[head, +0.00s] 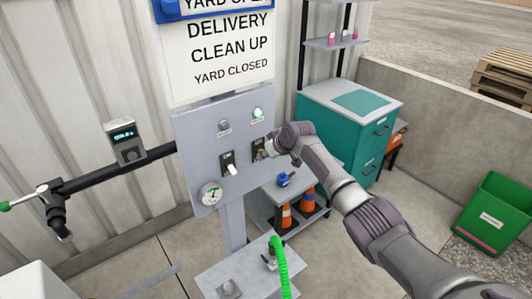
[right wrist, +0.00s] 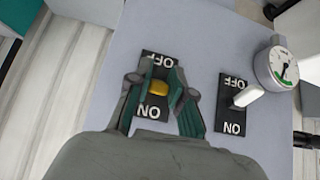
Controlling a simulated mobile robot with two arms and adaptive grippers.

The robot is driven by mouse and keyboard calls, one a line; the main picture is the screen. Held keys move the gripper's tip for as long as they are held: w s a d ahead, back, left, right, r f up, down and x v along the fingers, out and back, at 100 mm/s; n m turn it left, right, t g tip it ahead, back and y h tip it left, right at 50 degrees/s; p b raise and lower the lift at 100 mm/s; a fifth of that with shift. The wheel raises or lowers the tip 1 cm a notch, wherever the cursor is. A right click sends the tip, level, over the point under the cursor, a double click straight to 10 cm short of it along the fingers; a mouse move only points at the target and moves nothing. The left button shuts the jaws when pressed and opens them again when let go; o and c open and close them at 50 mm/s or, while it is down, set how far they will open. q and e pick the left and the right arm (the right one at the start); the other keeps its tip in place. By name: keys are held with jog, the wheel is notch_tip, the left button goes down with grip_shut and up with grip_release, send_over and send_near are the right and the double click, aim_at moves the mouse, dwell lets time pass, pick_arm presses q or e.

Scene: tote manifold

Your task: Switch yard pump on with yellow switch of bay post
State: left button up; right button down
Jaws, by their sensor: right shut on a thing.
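The grey bay post panel (head: 188,130) stands in front of the corrugated wall. Its yellow switch (right wrist: 157,88) sits on a black plate (right wrist: 158,58) marked OFF and ON. My right gripper (head: 268,148) is at this switch; in the right wrist view its fingers (right wrist: 158,92) are shut on the yellow lever from both sides. I cannot tell surely which way the lever tilts. A green lamp (head: 258,113) above that switch is lit. Beside it is a white switch (head: 232,169), also in the right wrist view (right wrist: 245,97), with a dull grey lamp (head: 224,125) above. My left gripper is not in view.
A dial gauge (head: 210,194) is low on the panel. A sign (head: 220,55) hangs above. A black pipe (head: 95,180) runs left. A green hose (head: 280,265) rises below, and a teal cabinet (head: 335,125) and shelf with orange cones (head: 287,217) stand behind my right arm.

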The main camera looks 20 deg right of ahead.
jog(key=shift+r+g, duration=0.15)
jog(key=shift+g, duration=0.25)
dwell(0.3)
jog(key=c, duration=1)
grip_release()
jog(key=shift+c, duration=0.2)
jog(key=v, duration=1.2)
jog(key=shift+a, duration=0.15)
